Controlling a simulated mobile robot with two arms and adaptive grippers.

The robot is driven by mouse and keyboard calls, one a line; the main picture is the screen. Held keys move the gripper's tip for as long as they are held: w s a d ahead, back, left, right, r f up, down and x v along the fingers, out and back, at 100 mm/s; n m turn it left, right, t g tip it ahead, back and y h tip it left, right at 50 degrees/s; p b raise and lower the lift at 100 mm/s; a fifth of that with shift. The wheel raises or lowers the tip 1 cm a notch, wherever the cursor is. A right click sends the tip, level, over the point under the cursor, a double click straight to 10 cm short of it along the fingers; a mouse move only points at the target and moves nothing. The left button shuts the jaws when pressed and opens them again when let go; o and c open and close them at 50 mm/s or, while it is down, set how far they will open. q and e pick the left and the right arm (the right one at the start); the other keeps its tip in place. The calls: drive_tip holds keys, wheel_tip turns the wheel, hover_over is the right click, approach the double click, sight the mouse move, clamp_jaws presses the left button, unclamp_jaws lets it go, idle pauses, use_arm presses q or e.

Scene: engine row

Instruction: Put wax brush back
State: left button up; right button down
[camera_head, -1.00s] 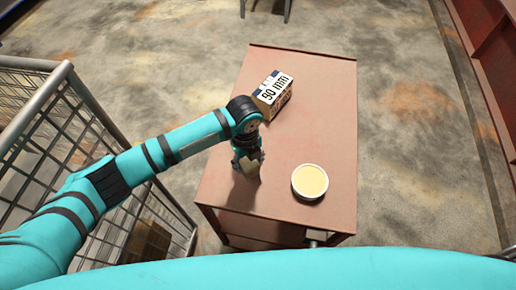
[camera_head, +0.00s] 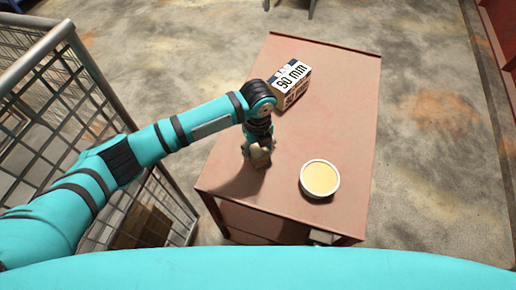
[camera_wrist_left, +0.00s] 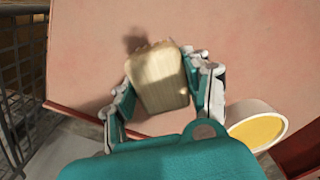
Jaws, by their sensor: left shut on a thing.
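The wax brush (camera_wrist_left: 158,78) shows in the left wrist view as a pale, block-shaped wooden piece with a rough far edge. My left gripper (camera_wrist_left: 165,85) is shut on it, one finger on each side. In the head view the left gripper (camera_head: 257,152) points down over the left part of the red table, and the brush (camera_head: 260,159) shows as a small pale piece at its fingertips. A white bowl with yellow wax (camera_head: 320,179) stands to the right of the gripper, apart from it. It also shows in the left wrist view (camera_wrist_left: 258,128). My right gripper is out of view.
A box marked 90 mm (camera_head: 289,84) stands on the table beyond the gripper. The red table (camera_head: 340,95) is clear on its right and far parts. A wire mesh cage (camera_head: 60,110) stands to the left of the table.

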sight(258, 148)
use_arm(q)
drive_tip(key=o, duration=0.9)
drive_tip(key=shift+o, duration=0.6)
wheel_tip(258, 148, up, 12)
drive_tip(key=b, duration=0.2)
drive_tip(key=shift+b, duration=0.35)
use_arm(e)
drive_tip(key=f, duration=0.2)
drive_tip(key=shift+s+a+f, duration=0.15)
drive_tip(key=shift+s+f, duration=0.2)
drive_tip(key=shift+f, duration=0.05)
